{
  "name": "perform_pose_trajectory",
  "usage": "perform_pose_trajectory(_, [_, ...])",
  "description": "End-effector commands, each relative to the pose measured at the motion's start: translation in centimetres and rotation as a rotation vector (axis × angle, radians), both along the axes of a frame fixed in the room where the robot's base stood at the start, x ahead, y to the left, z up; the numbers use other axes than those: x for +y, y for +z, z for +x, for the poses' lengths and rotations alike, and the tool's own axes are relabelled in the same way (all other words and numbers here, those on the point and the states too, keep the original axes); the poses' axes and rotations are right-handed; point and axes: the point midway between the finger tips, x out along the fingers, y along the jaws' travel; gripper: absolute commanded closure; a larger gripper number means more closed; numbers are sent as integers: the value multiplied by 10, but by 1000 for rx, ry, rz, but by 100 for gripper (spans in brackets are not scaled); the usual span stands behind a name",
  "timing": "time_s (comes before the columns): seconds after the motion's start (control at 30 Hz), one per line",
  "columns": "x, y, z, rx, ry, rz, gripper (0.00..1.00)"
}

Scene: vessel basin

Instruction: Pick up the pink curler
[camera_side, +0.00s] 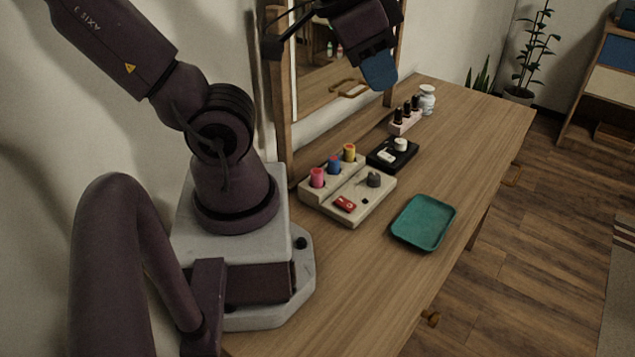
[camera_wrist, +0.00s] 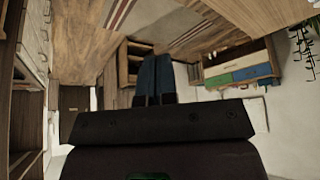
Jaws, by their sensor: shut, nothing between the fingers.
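The pink curler (camera_side: 317,178) stands upright in the near-left slot of a cream holder (camera_side: 327,205) on the wooden dresser top. A blue curler (camera_side: 334,165) and a yellow curler (camera_side: 349,152) stand in a row behind it. My gripper (camera_side: 381,84) is high above the dresser near the mirror, well up and to the right of the pink curler, with nothing held. Its blue fingers are together in the wrist view (camera_wrist: 155,60). The wrist view looks out across the room and shows no curlers.
The holder also bears a red item (camera_side: 345,204) and a dark grey item (camera_side: 373,179). A black tray (camera_side: 379,164) with white items, a pink stand (camera_side: 403,127) of dark bottles and a white jar (camera_side: 427,100) lie farther back. A green tray (camera_side: 424,223) sits right, empty.

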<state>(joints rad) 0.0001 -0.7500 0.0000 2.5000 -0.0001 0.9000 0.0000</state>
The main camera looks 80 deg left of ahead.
Motion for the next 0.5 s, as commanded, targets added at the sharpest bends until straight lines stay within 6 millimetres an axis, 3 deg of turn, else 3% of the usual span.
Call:
perform_pose_trajectory(0.13, [0,0,0,0,0,0,98])
perform_pose_trajectory(0.37, [0,0,0,0,0,0,45])
perform_pose_trajectory(0.5, [0,0,0,0,0,0,41])
